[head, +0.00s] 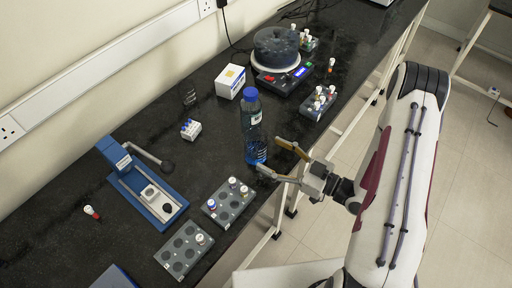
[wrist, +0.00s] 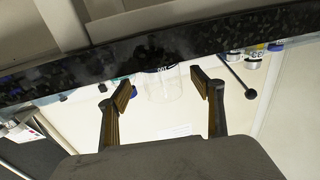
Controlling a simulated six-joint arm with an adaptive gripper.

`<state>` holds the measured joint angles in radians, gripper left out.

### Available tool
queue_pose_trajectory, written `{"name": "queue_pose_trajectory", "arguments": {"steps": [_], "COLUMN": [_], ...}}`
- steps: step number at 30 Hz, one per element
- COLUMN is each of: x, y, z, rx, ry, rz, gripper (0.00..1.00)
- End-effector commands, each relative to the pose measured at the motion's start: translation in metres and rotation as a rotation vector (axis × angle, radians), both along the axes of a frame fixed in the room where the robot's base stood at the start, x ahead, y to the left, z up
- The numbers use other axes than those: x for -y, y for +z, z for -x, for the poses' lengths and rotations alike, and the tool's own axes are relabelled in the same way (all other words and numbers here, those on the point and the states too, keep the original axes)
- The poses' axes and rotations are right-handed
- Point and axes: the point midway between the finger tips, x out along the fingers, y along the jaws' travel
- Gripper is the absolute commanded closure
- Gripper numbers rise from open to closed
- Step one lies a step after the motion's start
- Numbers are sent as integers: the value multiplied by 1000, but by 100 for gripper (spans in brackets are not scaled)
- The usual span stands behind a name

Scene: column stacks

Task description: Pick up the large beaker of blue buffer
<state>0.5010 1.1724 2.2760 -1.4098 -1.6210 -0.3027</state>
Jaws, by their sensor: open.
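A clear vessel with blue liquid, which I take as the large beaker (head: 257,152), stands near the front edge of the black bench in the head view. Its outline runs together with a tall blue-capped bottle, so I cannot tell clearly where one ends. In the wrist view the clear beaker (wrist: 162,84) shows between the fingertips, with dark blue at its upper end in the picture. My gripper (head: 267,156) is open, its two fingers pointing at the beaker from the right. It also shows in the wrist view (wrist: 161,88). I see no clear contact.
The blue-capped bottle (head: 252,115) rises at the beaker. Grey vial racks (head: 229,213) lie to the lower left, another rack (head: 318,108) to the upper right. A white box (head: 230,82), a round-lidded device (head: 276,60) and a blue instrument (head: 150,195) stand around. Bench left of the bottle is partly clear.

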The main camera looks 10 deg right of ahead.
Motion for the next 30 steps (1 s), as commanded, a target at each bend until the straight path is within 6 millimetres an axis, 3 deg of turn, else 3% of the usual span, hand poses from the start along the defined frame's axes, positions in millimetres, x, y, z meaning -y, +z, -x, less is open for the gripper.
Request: {"name": "queue_pose_trajectory", "arguments": {"steps": [20, 30], "x": [-9, -29], "y": [0, -3], "z": [-6, -19], "rx": [1, 0], "ry": [1, 3], "rz": [-1, 0], "gripper": [34, 34]}}
